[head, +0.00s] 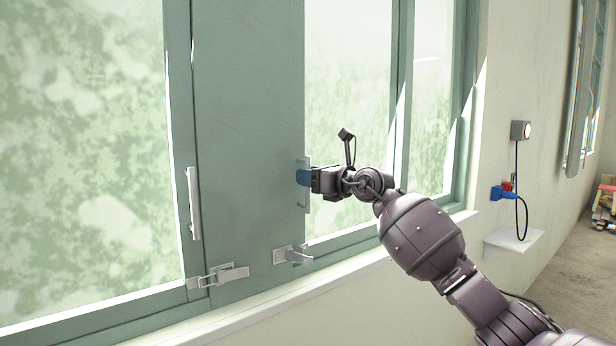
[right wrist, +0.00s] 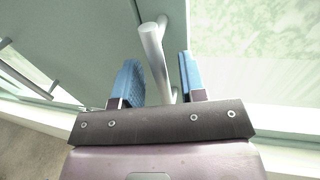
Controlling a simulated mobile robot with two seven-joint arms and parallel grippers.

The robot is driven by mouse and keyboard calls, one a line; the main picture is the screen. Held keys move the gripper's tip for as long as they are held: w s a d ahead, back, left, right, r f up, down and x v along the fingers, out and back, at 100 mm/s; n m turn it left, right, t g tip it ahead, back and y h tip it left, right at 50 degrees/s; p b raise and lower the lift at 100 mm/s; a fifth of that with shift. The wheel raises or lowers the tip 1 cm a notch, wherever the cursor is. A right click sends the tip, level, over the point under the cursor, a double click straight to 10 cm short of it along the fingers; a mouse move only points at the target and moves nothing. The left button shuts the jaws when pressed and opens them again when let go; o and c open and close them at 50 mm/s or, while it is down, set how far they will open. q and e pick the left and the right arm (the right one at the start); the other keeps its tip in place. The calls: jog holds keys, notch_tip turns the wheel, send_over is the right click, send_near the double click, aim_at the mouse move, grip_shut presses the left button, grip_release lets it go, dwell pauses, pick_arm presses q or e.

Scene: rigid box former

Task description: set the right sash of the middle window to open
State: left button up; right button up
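The middle window's right sash (head: 275,140) has a green frame and an upright metal bar handle (head: 307,205) on its edge by the glass. My right gripper (head: 303,177) is at this handle, its blue fingertips beside the bar. In the right wrist view, the handle (right wrist: 153,48) stands between the two blue fingers (right wrist: 158,80), which are apart with small gaps beside the bar. The gripper is open around it. A metal latch (head: 291,255) sits low on the frame under the handle. I cannot tell whether the sash stands ajar. My left gripper is not in view.
Another upright handle (head: 194,203) and a second latch (head: 218,275) are to the left. The pale sill (head: 330,280) runs below. On the right wall are a grey fixture (head: 521,130), blue and red plugs with a cord (head: 503,192), and a small white shelf (head: 514,241).

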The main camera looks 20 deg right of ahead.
jog(key=shift+w+a, duration=0.25)
jog(key=shift+w, duration=0.1)
jog(key=c, duration=0.6)
grip_shut()
jog(key=shift+d, duration=0.1)
